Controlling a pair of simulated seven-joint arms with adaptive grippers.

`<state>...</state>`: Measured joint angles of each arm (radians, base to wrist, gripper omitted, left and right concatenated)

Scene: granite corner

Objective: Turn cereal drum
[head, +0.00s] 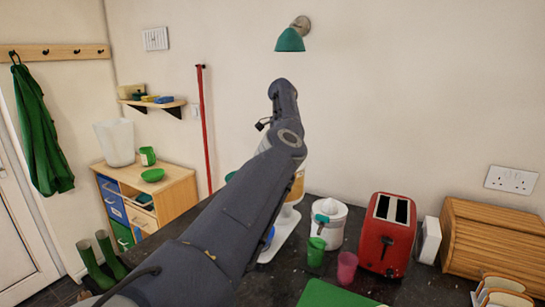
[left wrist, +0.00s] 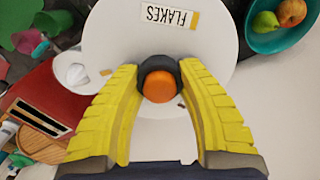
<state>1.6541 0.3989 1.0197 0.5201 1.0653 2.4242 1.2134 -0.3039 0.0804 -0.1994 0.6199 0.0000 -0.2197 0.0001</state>
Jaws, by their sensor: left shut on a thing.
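The cereal drum's round white face (left wrist: 220,50) carries a label (left wrist: 170,15) reading FLAKES, which appears upside down in the left wrist view. At its middle is a knob (left wrist: 158,86) with an orange centre and a dark collar. My left gripper (left wrist: 159,72) has its yellow fingers on both sides of the knob, shut on it. In the head view my left arm hides most of the dispenser; an amber part (head: 297,188) and its white stand (head: 284,240) show beside the arm. The left fingers are hidden there. My right gripper is not in view.
Right of the dispenser stand a white juicer (head: 329,222), a green cup (head: 316,251), a pink cup (head: 347,267), a red toaster (head: 385,240) and a wooden bread bin (head: 495,240). A teal bowl (left wrist: 262,40) with fruit is beside the drum. A lamp (head: 290,40) is above.

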